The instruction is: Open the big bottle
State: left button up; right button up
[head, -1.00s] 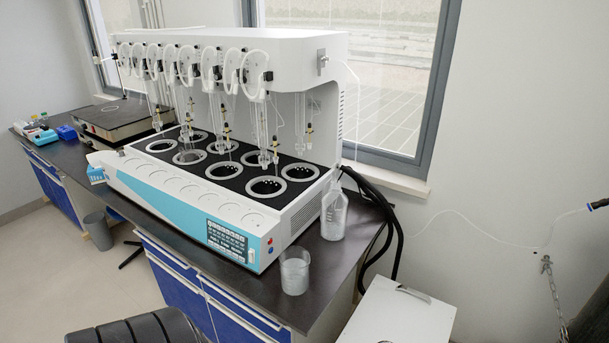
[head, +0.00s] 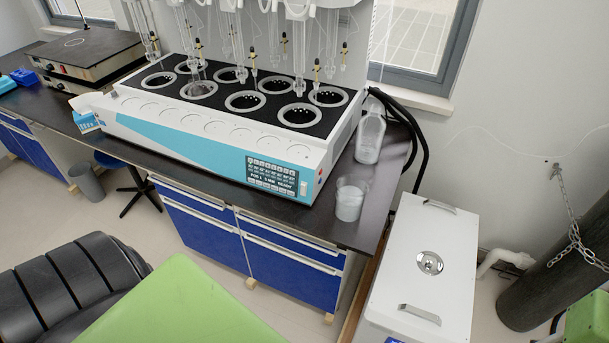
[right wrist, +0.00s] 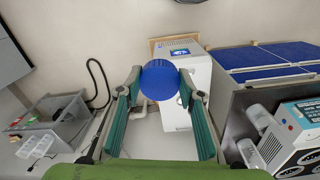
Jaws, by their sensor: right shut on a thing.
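The big bottle (head: 369,138) is clear and stands upright on the dark bench, right of the white and turquoise distiller. No cap shows on its neck in the head view. My right gripper (right wrist: 160,82) is shut on a round blue cap (right wrist: 160,78), well away from the bench. Neither gripper shows in the head view, and my left gripper is in no view.
A clear beaker (head: 349,201) stands in front of the bottle near the bench edge. A white cabinet (head: 420,262) stands on the floor right of the bench. A grey crate (right wrist: 52,122) is at left in the right wrist view. A dark cylinder with a chain (head: 560,255) stands far right.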

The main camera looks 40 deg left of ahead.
aim_at(372, 128)
jog(key=i+j+u, duration=0.1)
jog(key=j, duration=0.3)
jog(key=i+j, duration=0.2)
jog(key=j, duration=0.15)
jog(key=i+j+u, duration=0.15)
jog(key=j, duration=0.2)
jog(key=i+j, duration=0.15)
jog(key=j, duration=0.2)
jog(key=i+j+u, duration=0.1)
jog(key=i, duration=0.2)
